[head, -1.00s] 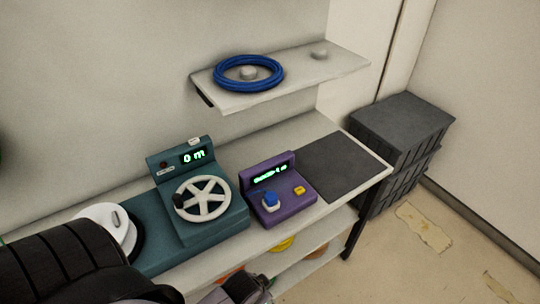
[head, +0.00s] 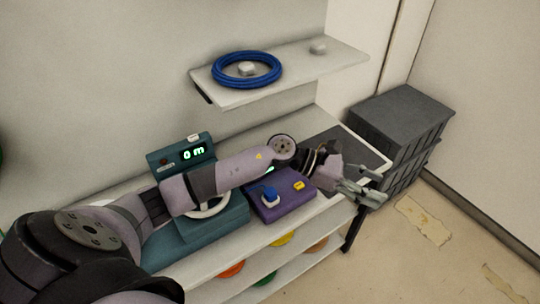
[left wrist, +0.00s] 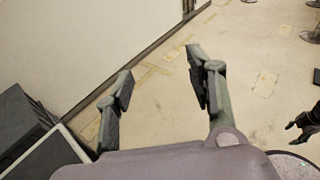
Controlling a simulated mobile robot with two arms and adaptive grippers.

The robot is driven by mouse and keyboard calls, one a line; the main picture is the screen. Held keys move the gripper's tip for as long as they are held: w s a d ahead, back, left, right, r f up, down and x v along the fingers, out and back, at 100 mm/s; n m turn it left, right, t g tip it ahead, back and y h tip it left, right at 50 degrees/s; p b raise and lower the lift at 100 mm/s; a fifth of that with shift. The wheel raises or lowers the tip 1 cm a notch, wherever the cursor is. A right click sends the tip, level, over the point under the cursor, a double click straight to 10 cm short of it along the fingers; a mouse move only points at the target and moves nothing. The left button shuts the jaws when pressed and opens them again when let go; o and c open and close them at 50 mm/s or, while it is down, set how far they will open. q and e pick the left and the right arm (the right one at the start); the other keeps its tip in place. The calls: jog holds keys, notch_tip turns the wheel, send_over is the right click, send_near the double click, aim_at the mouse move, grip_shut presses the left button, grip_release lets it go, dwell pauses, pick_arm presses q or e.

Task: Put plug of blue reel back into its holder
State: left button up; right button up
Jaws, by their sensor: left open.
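No blue reel with a plug or its holder can be made out for certain. A coil of blue cable (head: 220,79) lies around a light peg (head: 247,69) on the upper shelf in the head view. My left gripper (head: 376,186) is open and empty beyond the right end of the bench, its arm stretched across the bench. In the left wrist view its two fingers (left wrist: 160,85) stand wide apart with only floor between them. My right gripper does not show clearly in the head view.
Dark stacked crates (head: 405,125) stand right of the bench. Coloured round things (head: 284,239) sit on the lower shelf.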

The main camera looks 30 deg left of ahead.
pick_arm(q)
jog(key=a+f+m+g+y, duration=0.35)
jog(key=a+m+y, duration=0.2)
jog(key=a, duration=0.35)
jog(key=m+g+y+b, duration=0.2)
jog(key=m+y+b, duration=0.2)
jog(key=y, duration=0.3)
send_over(270, 191)
jog(key=shift+n, duration=0.25)
notch_tip(270, 191, down, 8)
jog(key=shift+a+f, duration=0.1)
jog(key=shift+f, duration=0.15)
notch_tip(270, 191, down, 6)
jog(key=b, duration=0.5)
jog(key=shift+w+f+b, duration=0.1)
jog(key=shift+w+b, duration=0.05)
jog(key=shift+b, duration=0.2)
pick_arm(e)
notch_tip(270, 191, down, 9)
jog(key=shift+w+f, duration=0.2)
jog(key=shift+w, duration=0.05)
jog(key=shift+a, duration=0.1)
pick_arm(q)
jog(key=c, duration=1)
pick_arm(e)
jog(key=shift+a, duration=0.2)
pick_arm(q)
jog(key=shift+c, duration=0.3)
